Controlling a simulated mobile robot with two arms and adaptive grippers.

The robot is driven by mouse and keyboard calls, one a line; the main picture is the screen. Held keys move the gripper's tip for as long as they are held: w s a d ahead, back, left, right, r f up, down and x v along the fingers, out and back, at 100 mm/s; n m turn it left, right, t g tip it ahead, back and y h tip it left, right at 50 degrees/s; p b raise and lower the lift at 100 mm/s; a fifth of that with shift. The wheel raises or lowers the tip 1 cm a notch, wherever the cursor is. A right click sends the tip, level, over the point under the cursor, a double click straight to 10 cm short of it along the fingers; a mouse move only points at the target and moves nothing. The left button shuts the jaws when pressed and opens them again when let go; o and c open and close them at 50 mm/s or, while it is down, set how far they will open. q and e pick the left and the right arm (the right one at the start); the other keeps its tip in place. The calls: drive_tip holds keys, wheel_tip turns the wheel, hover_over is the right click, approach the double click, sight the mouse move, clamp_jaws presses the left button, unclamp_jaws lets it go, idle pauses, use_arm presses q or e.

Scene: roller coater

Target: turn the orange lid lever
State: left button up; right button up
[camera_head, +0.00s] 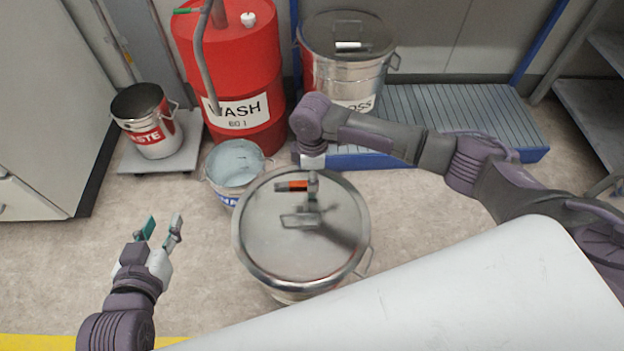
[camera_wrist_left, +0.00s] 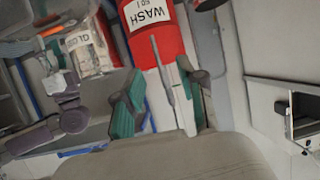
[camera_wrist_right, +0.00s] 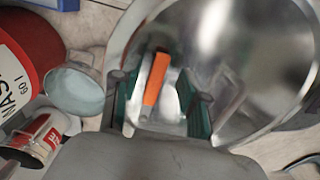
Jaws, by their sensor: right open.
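The orange lid lever (camera_head: 291,186) sits near the back edge of the steel lid on a round drum (camera_head: 270,240). My right gripper (camera_head: 312,183) points down over that part of the lid, right beside the lever. In the right wrist view, the orange lever (camera_wrist_right: 155,82) shows between the two open fingers of my right gripper (camera_wrist_right: 160,105), nearer the left finger. I cannot tell whether a finger touches it. My left gripper (camera_head: 161,228) is open and empty over the floor, left of the drum. Its fingers (camera_wrist_left: 160,105) also show apart in the left wrist view.
A lid handle (camera_head: 302,220) stands in front of the lever. A bucket of pale liquid (camera_head: 235,163) stands close behind the drum at left. Floor around my left gripper is clear.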

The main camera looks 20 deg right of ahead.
use_arm(q)
drive_tip(key=shift+w+d+r+t, duration=0.15)
drive_tip(key=shift+w+r+t, duration=0.2)
drive_tip(key=shift+r, duration=0.2)
drive_tip(key=shift+w+d+r+t, duration=0.2)
drive_tip(key=shift+r+t, duration=0.15)
drive_tip(key=shift+r, duration=0.15)
use_arm(e)
drive_tip(key=shift+f, duration=0.7)
clamp_jaws()
